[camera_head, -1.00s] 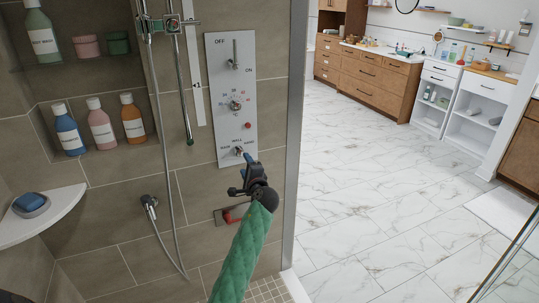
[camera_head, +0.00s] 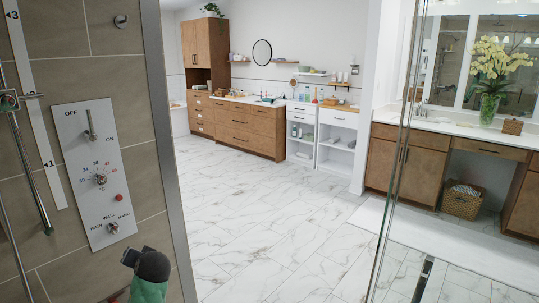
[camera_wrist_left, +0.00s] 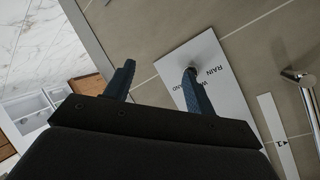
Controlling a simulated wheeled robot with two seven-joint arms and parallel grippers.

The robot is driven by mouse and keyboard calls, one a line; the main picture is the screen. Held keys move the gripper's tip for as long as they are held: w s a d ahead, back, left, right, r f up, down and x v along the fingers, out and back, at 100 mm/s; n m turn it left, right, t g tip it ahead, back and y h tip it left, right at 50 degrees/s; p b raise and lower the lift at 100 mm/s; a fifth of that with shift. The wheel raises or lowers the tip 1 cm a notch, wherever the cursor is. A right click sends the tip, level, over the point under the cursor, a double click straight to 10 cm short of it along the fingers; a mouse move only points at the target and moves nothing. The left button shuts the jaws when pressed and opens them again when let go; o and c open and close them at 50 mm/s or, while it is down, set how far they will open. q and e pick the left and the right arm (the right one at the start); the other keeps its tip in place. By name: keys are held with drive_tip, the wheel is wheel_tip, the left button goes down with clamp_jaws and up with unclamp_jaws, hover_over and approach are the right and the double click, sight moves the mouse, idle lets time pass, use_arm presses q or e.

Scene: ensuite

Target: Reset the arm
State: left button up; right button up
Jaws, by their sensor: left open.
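A grey shower control panel (camera_head: 97,165) is on the tiled wall at the left of the head view. It has a lever (camera_head: 90,124) under ON/OFF, a temperature dial (camera_head: 100,180), a red button (camera_head: 119,198) and a lower knob (camera_head: 113,228) marked RAIN, WALL, HAND. My left gripper (camera_head: 131,258) shows small and dark below the panel, with my green sleeve under it. In the left wrist view my left gripper (camera_wrist_left: 159,70) is open with nothing between its fingers. Its right fingertip overlaps the panel (camera_wrist_left: 225,95) near a knob; contact cannot be told. My right gripper is not in view.
A shower rail (camera_head: 32,165) runs at far left. The glass door edge (camera_head: 399,150) stands at right, with a vanity (camera_head: 405,165) and white mat (camera_head: 440,240) beyond. The marble floor (camera_head: 260,215) between is clear. Wooden cabinets (camera_head: 235,125) stand far back.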

use_arm(q)
drive_tip(key=s+d+f+g+h, duration=0.2)
drive_tip(key=s+d+f+h, duration=0.25)
drive_tip(key=s+d, duration=0.55)
drive_tip(key=s+d+f+g+h, duration=0.1)
drive_tip(key=s+d+f+h, duration=0.4)
drive_tip(key=s+d, duration=0.5)
drive_tip(key=s+d+f+g, duration=0.1)
drive_tip(key=s+f, duration=0.3)
drive_tip(key=s, duration=0.4)
drive_tip(key=s+d+f+m+g, duration=0.1)
drive_tip(key=s+d+f+g, duration=0.1)
drive_tip(key=s+f, duration=0.3)
drive_tip(key=s+d+f+g, duration=0.1)
drive_tip(key=s+d+f, duration=0.2)
drive_tip(key=s, duration=0.9)
drive_tip(key=shift+s+f+g+h, duration=0.15)
drive_tip(key=shift+f+g+h, duration=0.2)
drive_tip(key=shift+f, duration=0.45)
drive_tip(key=shift+d, duration=0.15)
